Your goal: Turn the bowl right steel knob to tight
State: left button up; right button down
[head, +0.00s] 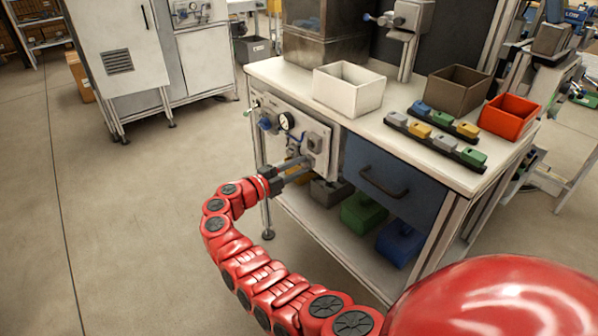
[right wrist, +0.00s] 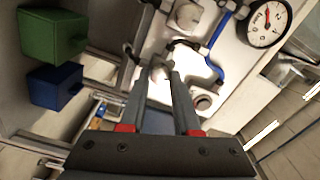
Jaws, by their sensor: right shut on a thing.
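My right gripper (head: 304,168) reaches from the red arm to the lower part of the pale panel on the bench's side. In the right wrist view the gripper (right wrist: 160,73) has its two grey fingers closed in on a small steel knob (right wrist: 159,71). The knob sits at the fingertips, in front of the white plate, and is mostly hidden by them. In the head view the fingers and arm hide it. How far the knob is turned cannot be told. A bowl cannot be made out clearly. My left gripper is not in view.
A round gauge (head: 287,121) and a blue valve part (head: 265,123) sit on the panel above my gripper. A blue drawer (head: 385,190) is to the right. Green (head: 363,213) and blue (head: 400,243) bins stand on the lower shelf. The floor at left is clear.

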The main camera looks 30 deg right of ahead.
dwell(0.3)
jog(key=c, duration=0.6)
grip_release()
jog(key=a, duration=0.5)
jog(key=s+a, duration=0.1)
jog(key=a, duration=0.5)
jog(key=a+b, duration=0.1)
jog(key=a, duration=0.5)
jog(key=shift+s+a, duration=0.2)
